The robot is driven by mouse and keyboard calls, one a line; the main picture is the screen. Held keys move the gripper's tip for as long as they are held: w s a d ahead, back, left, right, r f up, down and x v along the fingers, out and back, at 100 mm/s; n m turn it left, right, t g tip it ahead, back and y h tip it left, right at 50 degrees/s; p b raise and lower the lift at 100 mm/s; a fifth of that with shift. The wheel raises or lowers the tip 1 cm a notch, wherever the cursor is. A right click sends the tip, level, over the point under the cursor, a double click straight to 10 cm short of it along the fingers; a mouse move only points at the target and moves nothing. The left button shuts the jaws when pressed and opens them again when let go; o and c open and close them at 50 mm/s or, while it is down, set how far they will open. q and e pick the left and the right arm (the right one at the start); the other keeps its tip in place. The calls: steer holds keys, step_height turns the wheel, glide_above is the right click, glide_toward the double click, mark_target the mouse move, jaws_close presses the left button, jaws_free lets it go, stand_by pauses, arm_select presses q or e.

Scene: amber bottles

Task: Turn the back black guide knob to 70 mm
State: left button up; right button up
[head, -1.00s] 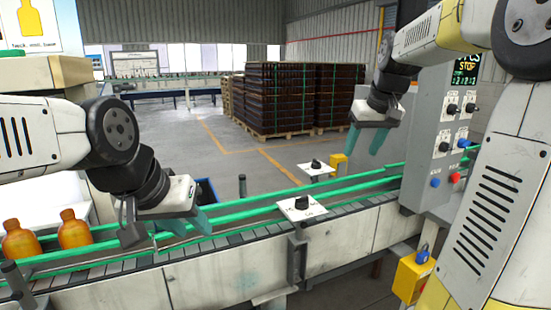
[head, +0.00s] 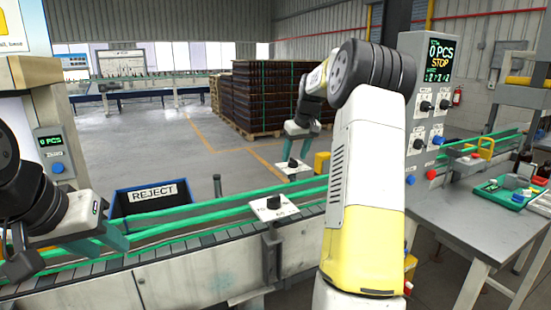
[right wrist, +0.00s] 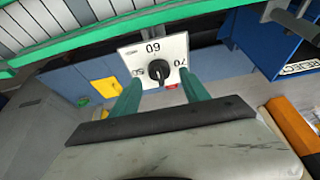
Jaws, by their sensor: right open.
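The back black guide knob (head: 292,163) sits on a white plate (head: 304,169) behind the green-railed conveyor. In the right wrist view the knob (right wrist: 158,71) is near the middle of its plate (right wrist: 153,49), with marks that look like 60 at the top and 70 at the right; its exact pointing is too small to read. My right gripper (head: 297,150) is over the back knob; in the wrist view its open green fingers (right wrist: 160,77) stand on either side of the knob, apart from it. My left gripper (head: 103,241) is above the conveyor at the left, its opening unclear.
A front black knob (head: 273,202) on a white plate stands at the near rail. A blue REJECT bin (head: 151,192) is behind the conveyor. A control panel (head: 425,130) reads 0 PCS and STOP. A grey table (head: 440,212) is at the right.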

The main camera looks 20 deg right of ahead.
steer(key=shift+x, duration=0.9)
jaws_close()
